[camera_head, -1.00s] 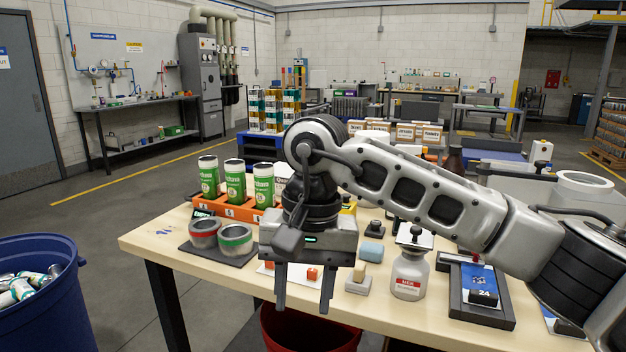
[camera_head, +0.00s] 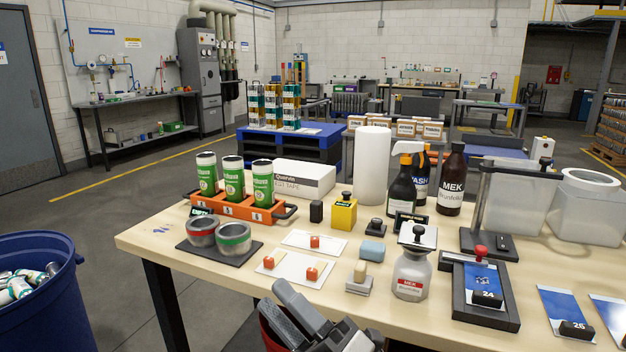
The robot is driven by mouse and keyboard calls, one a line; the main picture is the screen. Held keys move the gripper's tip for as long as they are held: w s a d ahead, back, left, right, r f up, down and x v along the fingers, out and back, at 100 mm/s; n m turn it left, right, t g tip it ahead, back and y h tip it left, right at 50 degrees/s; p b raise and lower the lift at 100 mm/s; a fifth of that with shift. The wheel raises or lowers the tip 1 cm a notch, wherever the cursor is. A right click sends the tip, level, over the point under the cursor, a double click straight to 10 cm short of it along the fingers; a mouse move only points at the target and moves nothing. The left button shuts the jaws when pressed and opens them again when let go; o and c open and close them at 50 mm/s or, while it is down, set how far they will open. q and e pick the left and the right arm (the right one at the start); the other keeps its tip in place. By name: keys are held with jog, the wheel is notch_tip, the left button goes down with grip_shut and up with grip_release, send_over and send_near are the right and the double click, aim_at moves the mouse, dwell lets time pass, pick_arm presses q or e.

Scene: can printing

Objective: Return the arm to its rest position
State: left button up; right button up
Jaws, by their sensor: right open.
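My right gripper (camera_head: 272,296) is at the bottom of the head view, at the near side of the table (camera_head: 190,292). Its two dark grey fingers point up and left, apart and with nothing between them. The picture's lower edge cuts off the rest of that arm. My left gripper is out of view. Three green-and-white cans (camera_head: 234,180) stand upright in an orange rack (camera_head: 230,208) on the table, clear of my gripper.
A red bin (camera_head: 268,335) is partly hidden behind my fingers. White cards (camera_head: 297,268) with orange blocks lie just beyond them. A blue bin (camera_head: 40,300) with cans is at left.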

jog(key=s+d+f+m+t+h, duration=0.1)
jog(key=d+f+m+h, duration=0.55)
jog(key=f+m, duration=0.3)
jog(key=s+d+f+m+t+h, duration=0.1)
jog(key=d+f+m+h, duration=0.4)
jog(key=f+m+h, duration=0.4)
jog(key=s+d+f+m+g+h, duration=0.1)
jog(key=s+d+f+m+g, duration=0.4)
jog(key=s+f+m, duration=0.3)
notch_tip(320, 180, down, 3)
jog(key=s+d, duration=0.1)
jog(key=s, duration=0.1)
jog(key=shift+s+d+g, duration=0.15)
jog(key=shift+s+g, duration=0.15)
